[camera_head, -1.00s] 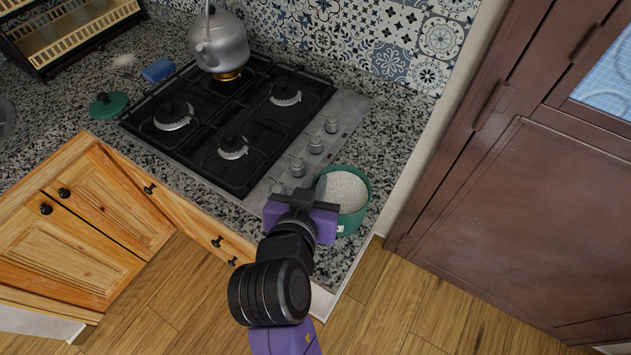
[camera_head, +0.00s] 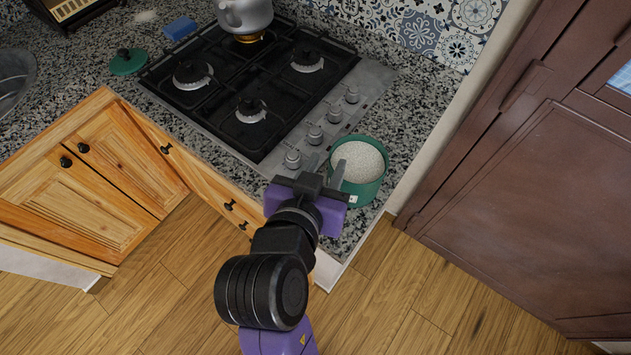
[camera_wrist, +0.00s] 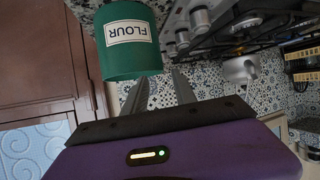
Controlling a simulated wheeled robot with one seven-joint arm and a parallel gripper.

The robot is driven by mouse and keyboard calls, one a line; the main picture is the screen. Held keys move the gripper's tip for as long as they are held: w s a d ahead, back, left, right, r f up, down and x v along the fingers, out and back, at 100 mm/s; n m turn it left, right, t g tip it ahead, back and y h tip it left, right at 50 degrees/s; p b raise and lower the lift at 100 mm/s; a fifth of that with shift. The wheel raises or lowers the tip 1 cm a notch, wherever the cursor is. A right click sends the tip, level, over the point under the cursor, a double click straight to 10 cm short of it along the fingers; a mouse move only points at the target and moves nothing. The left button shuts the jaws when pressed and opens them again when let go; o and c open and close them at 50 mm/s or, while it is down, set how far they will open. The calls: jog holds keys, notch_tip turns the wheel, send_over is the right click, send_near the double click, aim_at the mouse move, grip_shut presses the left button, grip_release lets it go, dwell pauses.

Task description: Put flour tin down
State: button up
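The flour tin (camera_head: 368,192) is a round green tin, open at the top, with pale contents and a white label. It stands upright on the speckled counter, right of the stove knobs and near the counter's front corner. In the wrist view the tin (camera_wrist: 130,60) appears upside down with its FLOUR label readable. My gripper (camera_head: 326,170) is at the tin's left side, its fingers spread with nothing visible between them. In the wrist view the gripper (camera_wrist: 161,82) also shows a clear gap. One finger overlaps the tin's edge; I cannot tell whether it touches.
A black gas stove (camera_head: 255,90) lies left of the tin, with metal knobs (camera_head: 314,134) close to my gripper. A kettle (camera_head: 245,14) stands on a rear burner. A green lid (camera_head: 127,61) and blue sponge (camera_head: 180,28) lie behind left. A brown cabinet (camera_head: 520,200) stands right.

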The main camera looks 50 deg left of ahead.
jog(key=v, duration=0.7)
jog(key=shift+w+d+f, duration=0.1)
jog(key=w+d+f, duration=0.1)
jog(key=d+f, duration=0.3)
jog(key=d, duration=0.3)
jog(key=d+f+m+h, duration=0.1)
jog(key=d+f, duration=0.2)
jog(key=d, duration=0.3)
jog(key=w+d+f, duration=0.1)
jog(key=d+f, duration=0.3)
jog(key=d, duration=0.3)
jog(key=s+d+r+m+t+h, duration=0.2)
jog(key=s+d+m, duration=0.1)
jog(key=s+d, duration=0.4)
jog(key=s+d+r+m+t+h, duration=0.1)
jog(key=s+d, duration=0.5)
jog(key=d, duration=0.6)
notch_tip(320, 180, up, 2)
jog(key=m+h, duration=0.1)
jog(key=h, duration=0.1)
jog(key=shift+s+m+t+h, duration=0.3)
jog(key=shift+s+m+t, duration=0.1)
